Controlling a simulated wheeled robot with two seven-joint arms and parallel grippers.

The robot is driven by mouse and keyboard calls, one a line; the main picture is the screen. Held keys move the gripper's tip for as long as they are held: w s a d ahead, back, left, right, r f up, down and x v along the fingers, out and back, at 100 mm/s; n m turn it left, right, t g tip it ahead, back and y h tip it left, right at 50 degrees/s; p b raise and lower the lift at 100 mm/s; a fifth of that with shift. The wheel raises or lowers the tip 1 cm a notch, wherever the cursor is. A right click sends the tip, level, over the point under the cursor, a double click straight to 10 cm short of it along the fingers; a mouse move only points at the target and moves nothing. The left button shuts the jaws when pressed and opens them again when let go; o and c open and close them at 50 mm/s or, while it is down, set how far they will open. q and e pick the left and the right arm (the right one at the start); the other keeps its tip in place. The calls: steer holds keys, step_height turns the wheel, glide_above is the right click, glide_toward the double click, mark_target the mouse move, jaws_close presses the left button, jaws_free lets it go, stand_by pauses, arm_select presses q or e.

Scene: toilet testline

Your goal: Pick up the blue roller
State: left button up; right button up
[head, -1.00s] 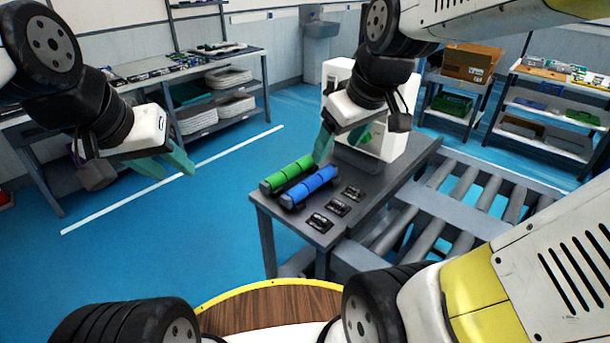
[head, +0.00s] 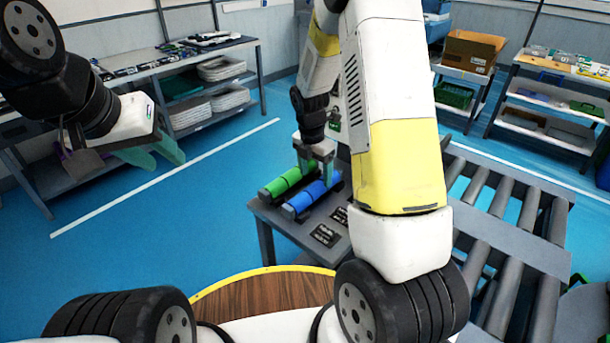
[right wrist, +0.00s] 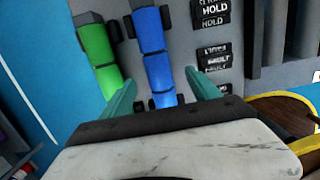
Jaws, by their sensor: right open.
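The blue roller (head: 308,195) lies on the grey table beside the green roller (head: 287,180), both on dark holders. In the right wrist view the blue roller (right wrist: 157,58) runs up between the two teal fingers of my right gripper (right wrist: 163,98), with the green roller (right wrist: 98,55) outside the left finger. My right gripper (head: 316,170) is open above the far part of the blue roller; its exact height over it is hard to tell. My left gripper (head: 155,155) is away to the left over the floor, its teal fingers apart and empty.
Black labelled blocks (head: 325,235) sit on the grey table (head: 285,222) right of the rollers; one reads HOLD in the wrist view. A roller conveyor (head: 505,225) stands right of the table. My right arm hides the table's right part and most of the white machine.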

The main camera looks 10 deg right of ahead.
mark_target(314, 186)
steer(key=f, duration=0.5)
steer(key=shift+w+a, duration=0.15)
steer(key=shift+w, duration=0.05)
steer(key=shift+f, duration=0.55)
steer(key=shift+w, duration=0.1)
jaws_close()
